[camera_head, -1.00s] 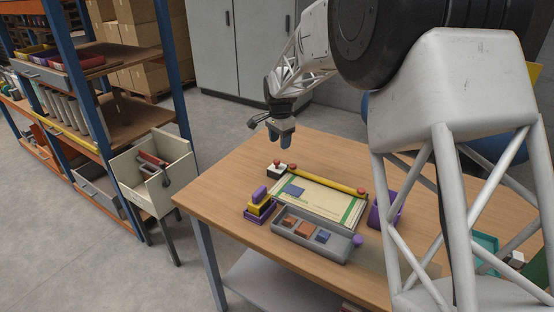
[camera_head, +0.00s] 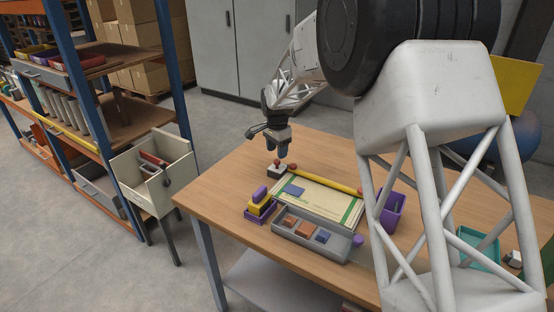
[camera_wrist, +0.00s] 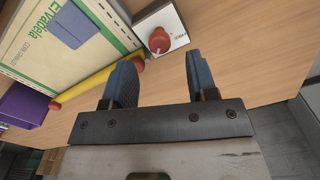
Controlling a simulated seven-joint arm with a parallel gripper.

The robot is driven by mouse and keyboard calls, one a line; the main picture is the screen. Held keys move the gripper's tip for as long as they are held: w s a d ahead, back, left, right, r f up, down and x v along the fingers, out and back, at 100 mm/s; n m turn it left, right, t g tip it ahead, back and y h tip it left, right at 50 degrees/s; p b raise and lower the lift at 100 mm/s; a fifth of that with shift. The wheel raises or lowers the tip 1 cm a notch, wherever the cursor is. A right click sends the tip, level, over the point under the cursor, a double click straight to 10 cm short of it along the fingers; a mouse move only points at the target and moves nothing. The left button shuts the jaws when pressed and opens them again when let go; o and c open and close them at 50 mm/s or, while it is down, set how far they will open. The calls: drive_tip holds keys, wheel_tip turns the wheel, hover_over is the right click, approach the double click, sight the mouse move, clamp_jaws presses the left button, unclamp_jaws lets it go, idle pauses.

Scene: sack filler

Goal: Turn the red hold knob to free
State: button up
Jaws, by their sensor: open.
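The red hold knob (camera_head: 277,162) sits on a small white plate (camera_head: 279,173) at the far-left corner of the sack on the table. In the wrist view the knob (camera_wrist: 159,41) shows at upper centre, with a pale mark on it. Small lettering on its plate (camera_wrist: 178,22) is too blurred to read surely. My gripper (camera_head: 282,153) is above the table near the knob, close to it in the picture. In the wrist view its blue fingers (camera_wrist: 160,75) are apart and empty, with the knob beyond the gap between the tips. They do not touch it.
A yellow bar (camera_head: 325,181) with red ends lies along the sack's (camera_head: 330,205) far edge, beside the knob. A grey tray (camera_head: 335,250) with coloured blocks, a purple-and-yellow stamp-like object (camera_head: 260,202) and a purple bin (camera_head: 394,212) stand around the sack. The table's left part is clear.

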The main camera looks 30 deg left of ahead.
sight(277, 160)
drive_tip(key=shift+f, duration=2.1)
drive_tip(key=c, duration=0.9)
